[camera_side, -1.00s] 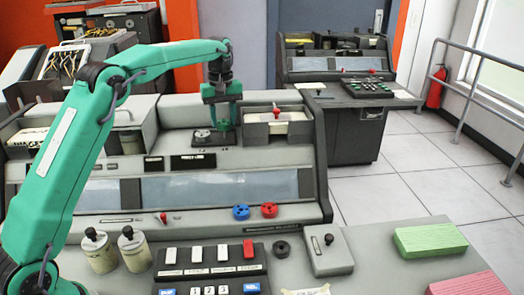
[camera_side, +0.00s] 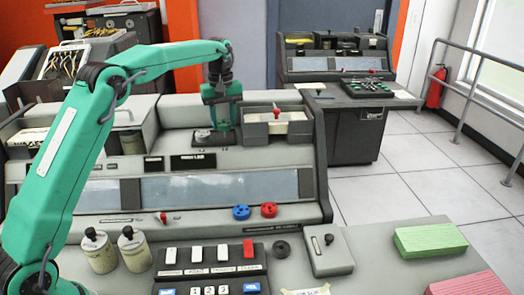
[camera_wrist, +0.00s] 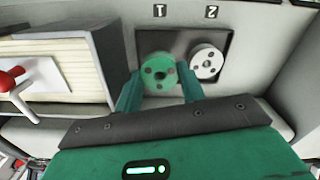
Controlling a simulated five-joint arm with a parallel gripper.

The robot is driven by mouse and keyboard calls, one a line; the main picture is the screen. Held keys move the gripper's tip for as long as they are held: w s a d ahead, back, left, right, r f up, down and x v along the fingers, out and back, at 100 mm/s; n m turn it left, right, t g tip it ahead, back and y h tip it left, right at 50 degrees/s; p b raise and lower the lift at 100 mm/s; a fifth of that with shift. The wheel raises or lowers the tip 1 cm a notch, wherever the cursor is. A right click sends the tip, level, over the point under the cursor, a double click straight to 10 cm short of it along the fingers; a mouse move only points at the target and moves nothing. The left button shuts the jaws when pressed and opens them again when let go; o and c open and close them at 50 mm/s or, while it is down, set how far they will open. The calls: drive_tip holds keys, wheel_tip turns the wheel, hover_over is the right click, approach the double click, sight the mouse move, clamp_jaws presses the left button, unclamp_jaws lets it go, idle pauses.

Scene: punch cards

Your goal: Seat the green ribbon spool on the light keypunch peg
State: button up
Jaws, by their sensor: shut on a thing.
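The green ribbon spool (camera_wrist: 157,72) is a round disc with small dark holes, in the wrist view between the fingertips of my gripper (camera_wrist: 160,88). My gripper is shut on it. No bare light peg shows; whether the spool touches the plate cannot be told.
A card bin with a red knob (camera_side: 277,112) stands close right of my gripper. Blue (camera_side: 241,212) and red (camera_side: 269,210) spools lie on the console front. Two capped jars (camera_side: 100,252) stand front left. The front right desk is partly clear.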

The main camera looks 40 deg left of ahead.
sight(225, 128)
drive_tip(key=shift+f, duration=1.5)
idle(1.8)
drive_tip(key=o, duration=0.9)
drive_tip(key=shift+o, duration=0.7)
drive_tip(key=shift+f, duration=0.1)
drive_tip(key=shift+o, duration=0.4)
drive_tip(key=shift+d, duration=0.1)
drive_tip(key=shift+o, duration=0.2)
drive_tip(key=shift+o, duration=0.7)
drive_tip(key=shift+w+r, duration=0.1)
drive_tip(key=shift+r, duration=4.6)
